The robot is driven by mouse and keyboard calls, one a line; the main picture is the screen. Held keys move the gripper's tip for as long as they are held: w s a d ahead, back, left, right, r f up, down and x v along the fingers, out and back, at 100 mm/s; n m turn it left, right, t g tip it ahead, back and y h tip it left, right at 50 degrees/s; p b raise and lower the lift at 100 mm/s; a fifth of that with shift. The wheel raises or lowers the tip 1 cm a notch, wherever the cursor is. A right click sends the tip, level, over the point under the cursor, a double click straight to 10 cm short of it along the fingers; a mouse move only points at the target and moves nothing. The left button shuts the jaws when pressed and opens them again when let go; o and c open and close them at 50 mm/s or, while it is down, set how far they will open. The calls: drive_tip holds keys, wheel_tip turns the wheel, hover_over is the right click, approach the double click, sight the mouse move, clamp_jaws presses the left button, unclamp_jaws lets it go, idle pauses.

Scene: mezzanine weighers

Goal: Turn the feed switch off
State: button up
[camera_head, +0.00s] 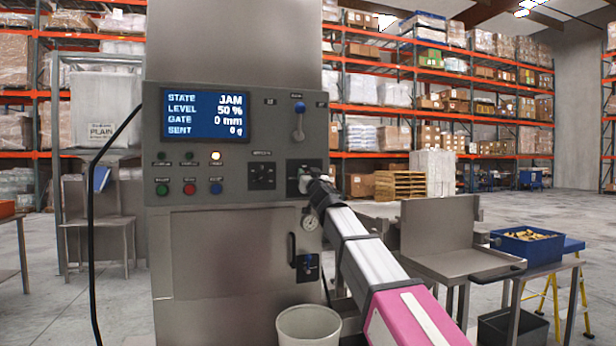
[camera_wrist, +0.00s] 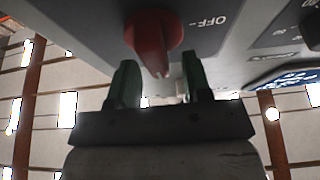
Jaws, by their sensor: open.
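The feed switch, a red knob (camera_wrist: 153,38), shows in the wrist view on a dark plate marked OFF to the knob's right. Its pointer end points down in that view, not at the OFF mark. My gripper (camera_wrist: 160,82) is open, with one green finger on each side of the knob's lower end. I cannot tell whether either finger touches it. In the head view my gripper (camera_head: 308,184) is at the machine's front panel, over a dark plate (camera_head: 293,166); the arm hides the red knob there.
The panel's screen (camera_head: 203,116) reads STATE JAM, LEVEL 50 %, GATE 0 mm, SENT 0 g. A yellow lamp (camera_head: 215,156) is lit. A blue-tipped lever (camera_head: 299,122) sits above my gripper, a dial (camera_head: 262,176) to its left. A pale bin (camera_head: 308,322) stands below.

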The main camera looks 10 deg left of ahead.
clamp_jaws()
drive_tip(key=shift+a+n+g+y, duration=0.1)
drive_tip(key=shift+n+g+y, duration=0.6)
drive_tip(key=shift+n, duration=0.9)
drive_tip(key=n+g+y, duration=0.1)
drive_tip(key=n+g, duration=0.1)
drive_tip(key=n, duration=0.3)
drive_tip(key=n+g, duration=0.2)
drive_tip(key=n, duration=0.3)
drive_tip(key=a+f+n+g+y, duration=0.1)
drive_tip(key=n+g, duration=0.1)
drive_tip(key=n, duration=0.3)
drive_tip(key=shift+s+y, duration=0.3)
drive_tip(key=shift+s, duration=0.1)
drive_tip(key=n, duration=0.1)
drive_tip(key=n+g, duration=0.1)
drive_tip(key=n+h, duration=0.1)
drive_tip(key=n, duration=0.1)
drive_tip(key=shift+f, duration=0.3)
drive_tip(key=shift+n, duration=0.3)
